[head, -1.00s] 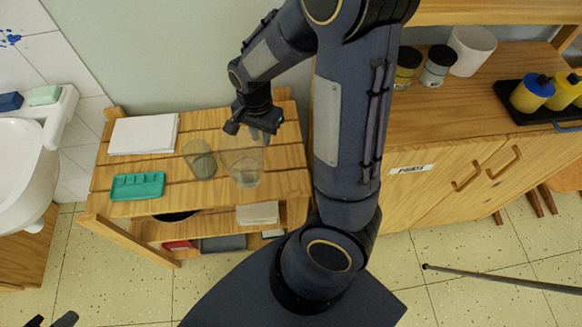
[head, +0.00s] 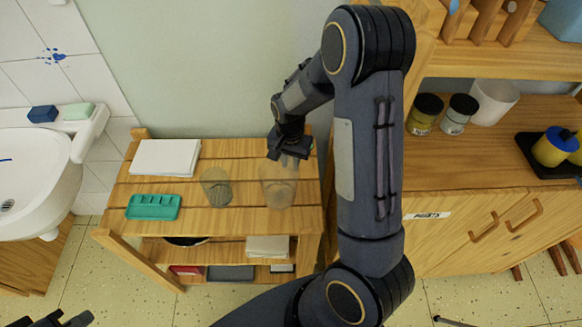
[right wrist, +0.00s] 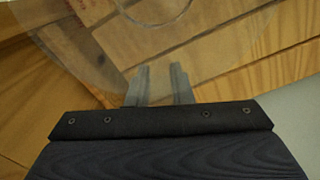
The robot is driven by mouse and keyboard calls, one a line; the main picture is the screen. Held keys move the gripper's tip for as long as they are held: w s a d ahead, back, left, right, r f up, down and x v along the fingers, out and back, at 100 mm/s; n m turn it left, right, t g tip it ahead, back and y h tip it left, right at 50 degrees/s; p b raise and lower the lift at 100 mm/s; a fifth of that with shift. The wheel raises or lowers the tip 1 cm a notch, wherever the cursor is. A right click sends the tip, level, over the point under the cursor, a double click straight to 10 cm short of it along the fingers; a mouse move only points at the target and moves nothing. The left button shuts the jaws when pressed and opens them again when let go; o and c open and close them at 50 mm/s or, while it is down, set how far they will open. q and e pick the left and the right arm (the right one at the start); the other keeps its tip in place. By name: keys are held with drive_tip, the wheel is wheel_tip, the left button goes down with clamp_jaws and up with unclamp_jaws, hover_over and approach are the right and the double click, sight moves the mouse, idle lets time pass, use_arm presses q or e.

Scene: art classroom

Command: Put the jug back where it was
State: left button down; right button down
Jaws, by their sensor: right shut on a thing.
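The clear jug (head: 278,190) is over the right part of the slatted wooden shelf's top (head: 240,160). My right gripper (head: 291,160) is shut on the jug at its far upper side. I cannot tell whether its base touches the slats. In the right wrist view the jug's see-through wall and round base (right wrist: 95,50) are beyond the fingers (right wrist: 160,85). My left gripper (head: 50,319) shows only its fingertips at the bottom left edge. They are apart, with nothing seen between them.
Left of the jug stands a greyish glass (head: 216,190). A green tray (head: 153,207) and white paper stack (head: 165,157) lie further left. A cabinet (head: 450,150) with jars is at the right, a sink (head: 35,170) at the left. Slats between glass and jug are clear.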

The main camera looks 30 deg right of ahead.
drive_tip(key=shift+w+d+f, duration=0.2)
drive_tip(key=shift+f, duration=0.65)
drive_tip(key=shift+w+d+f, duration=0.15)
drive_tip(key=shift+w+f, duration=0.1)
drive_tip(key=shift+f, duration=0.55)
drive_tip(key=shift+w+d+f, duration=0.2)
drive_tip(key=shift+f, duration=0.65)
drive_tip(key=shift+f, duration=0.1)
drive_tip(key=shift+f+b, duration=0.15)
drive_tip(key=shift+b, duration=0.15)
drive_tip(key=c, duration=1.3)
unclamp_jaws()
